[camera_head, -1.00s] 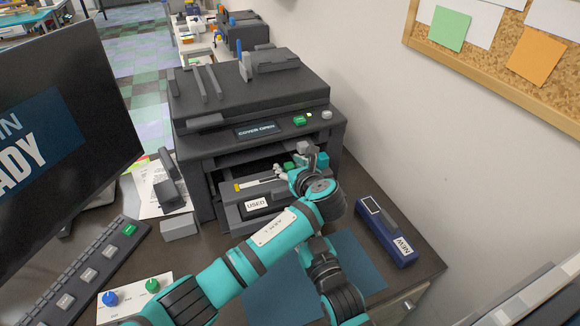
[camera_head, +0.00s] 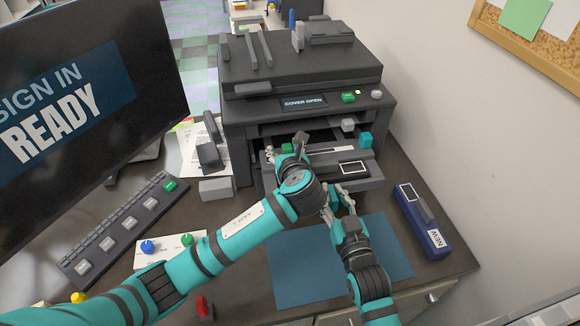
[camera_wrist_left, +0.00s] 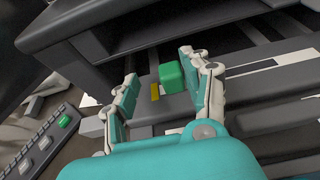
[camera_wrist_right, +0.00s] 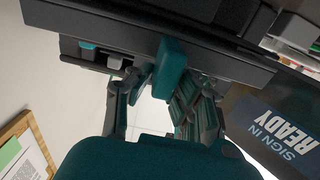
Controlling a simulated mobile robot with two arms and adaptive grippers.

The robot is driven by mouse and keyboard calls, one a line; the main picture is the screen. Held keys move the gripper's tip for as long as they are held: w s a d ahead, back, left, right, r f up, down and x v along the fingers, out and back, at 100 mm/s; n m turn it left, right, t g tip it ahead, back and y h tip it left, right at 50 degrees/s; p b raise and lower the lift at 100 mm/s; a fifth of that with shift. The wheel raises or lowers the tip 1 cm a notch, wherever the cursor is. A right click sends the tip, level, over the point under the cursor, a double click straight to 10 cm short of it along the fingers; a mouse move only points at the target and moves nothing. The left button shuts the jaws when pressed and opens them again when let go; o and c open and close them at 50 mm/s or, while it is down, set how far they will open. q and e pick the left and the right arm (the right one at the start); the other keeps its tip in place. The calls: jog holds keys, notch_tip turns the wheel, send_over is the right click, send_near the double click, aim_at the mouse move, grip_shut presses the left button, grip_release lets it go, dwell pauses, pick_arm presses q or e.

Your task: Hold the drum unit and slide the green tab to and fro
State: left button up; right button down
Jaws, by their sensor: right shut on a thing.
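The drum unit (camera_head: 359,171) is a long dark grey block at the open front of the printer, with a pale strip along its top. The green tab (camera_wrist_left: 172,76) is a small block at the strip's left part, beside a yellow mark (camera_wrist_left: 155,92); it also shows in the head view (camera_head: 287,148). My left gripper (camera_wrist_left: 166,92) is open, its fingers on either side of the tab, the right finger nearer. My right gripper (camera_wrist_right: 172,85) is shut on a teal block on the drum unit's front; my left arm partly hides this spot in the head view.
The printer (camera_head: 300,75) reads COVER OPEN. A blue unit (camera_head: 422,220) marked NEW lies on the right of the desk. A monitor (camera_head: 85,85) and keyboard (camera_head: 115,228) stand left.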

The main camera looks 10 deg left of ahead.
aim_at(332, 153)
pick_arm(q)
jog(key=v, duration=1.1)
jog(key=x, duration=1.1)
jog(key=shift+w+f, duration=0.1)
jog(key=shift+w, duration=0.3)
jog(key=w+d, duration=0.1)
jog(key=d, duration=0.3)
jog(key=w+d, duration=0.2)
jog(key=d, duration=0.1)
jog(key=w+d, duration=0.1)
jog(key=d, duration=0.3)
jog(key=shift+w+d, duration=0.3)
jog(key=s+a, duration=0.1)
jog(key=a, duration=0.2)
jog(key=s+a, duration=0.2)
jog(key=a, duration=0.2)
jog(key=s+a, duration=0.1)
jog(key=a, duration=0.3)
jog(key=shift+s+a+f, duration=0.15)
jog(key=shift+a, duration=0.1)
jog(key=a+v, duration=0.1)
jog(key=v, duration=1.1)
jog(key=shift+s+d, duration=0.1)
jog(key=shift+s, duration=0.05)
